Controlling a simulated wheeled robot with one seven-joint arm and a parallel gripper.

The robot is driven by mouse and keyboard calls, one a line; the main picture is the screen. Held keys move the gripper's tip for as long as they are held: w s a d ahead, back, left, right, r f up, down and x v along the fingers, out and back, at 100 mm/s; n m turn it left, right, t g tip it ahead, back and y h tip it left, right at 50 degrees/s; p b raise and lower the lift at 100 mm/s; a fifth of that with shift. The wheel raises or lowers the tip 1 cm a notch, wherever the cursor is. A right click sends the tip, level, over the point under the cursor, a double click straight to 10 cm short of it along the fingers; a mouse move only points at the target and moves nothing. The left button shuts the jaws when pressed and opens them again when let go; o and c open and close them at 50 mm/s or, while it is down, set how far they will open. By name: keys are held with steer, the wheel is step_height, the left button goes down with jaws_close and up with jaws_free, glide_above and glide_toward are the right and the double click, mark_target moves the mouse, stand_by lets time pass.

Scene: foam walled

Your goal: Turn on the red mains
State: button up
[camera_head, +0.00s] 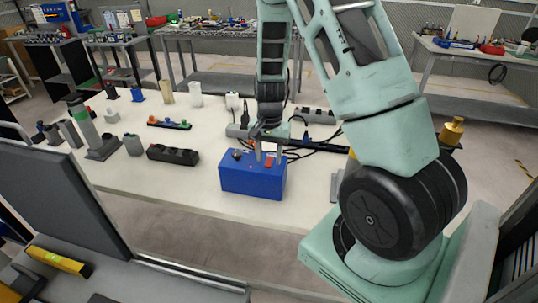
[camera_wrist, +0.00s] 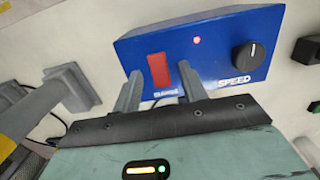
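The blue control box (camera_head: 250,182) stands near the front edge of the white table. It also shows in the wrist view (camera_wrist: 215,75). The red switch (camera_wrist: 159,69) is a rectangular rocker on its top face, with a small white label under it. A small bright red light (camera_wrist: 197,40) and a black knob (camera_wrist: 249,55) marked SPEED are to its right. My gripper (camera_head: 267,155) is over the box. In the wrist view my gripper (camera_wrist: 160,75) has its fingers apart, one on each side of the switch, with nothing between them. I cannot tell whether they touch the box.
A black socket block (camera_head: 172,155) lies left of the box. A power strip with black cables (camera_head: 300,143) lies behind it. Several small parts stand further back. The table's front left is clear.

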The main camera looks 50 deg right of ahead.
mark_target(270, 158)
step_height(270, 158, up, 17)
steer(key=shift+w+d+r+b, duration=0.2)
steer(key=shift+w+d+b, duration=0.05)
steer(key=shift+d+b, duration=0.2)
stand_by(0.3)
stand_by(0.4)
